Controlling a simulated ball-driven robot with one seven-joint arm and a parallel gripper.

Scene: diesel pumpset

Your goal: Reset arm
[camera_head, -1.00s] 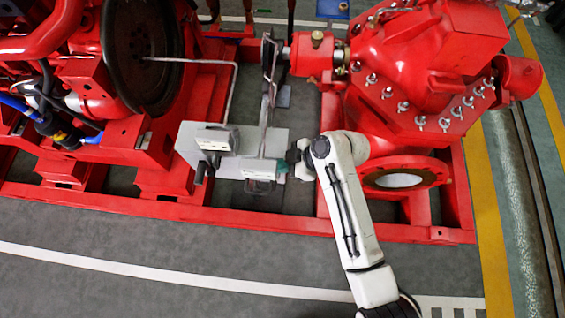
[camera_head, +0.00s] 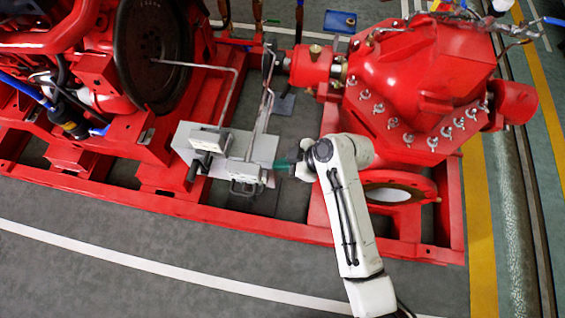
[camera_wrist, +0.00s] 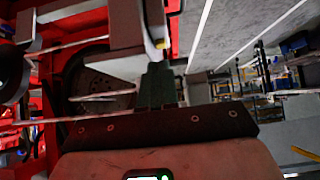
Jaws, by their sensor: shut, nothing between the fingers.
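My white arm reaches in from the bottom of the head view, with its elbow bent beside the red pump. My gripper (camera_head: 281,163) points left, at the right edge of a grey plate that carries handled boxes. In the wrist view my gripper (camera_wrist: 158,75) shows as dark green fingers, shut together with nothing between them. A grey box-like part of the panel (camera_head: 246,172) is close to the fingertips. I cannot tell whether they touch it.
The red pump (camera_head: 420,75) stands right of my arm, with a round flange close to the arm. The red engine with its dark flywheel (camera_head: 153,50) is at left. A red base frame (camera_head: 250,219) runs below. The grey floor (camera_head: 120,280) in front is clear.

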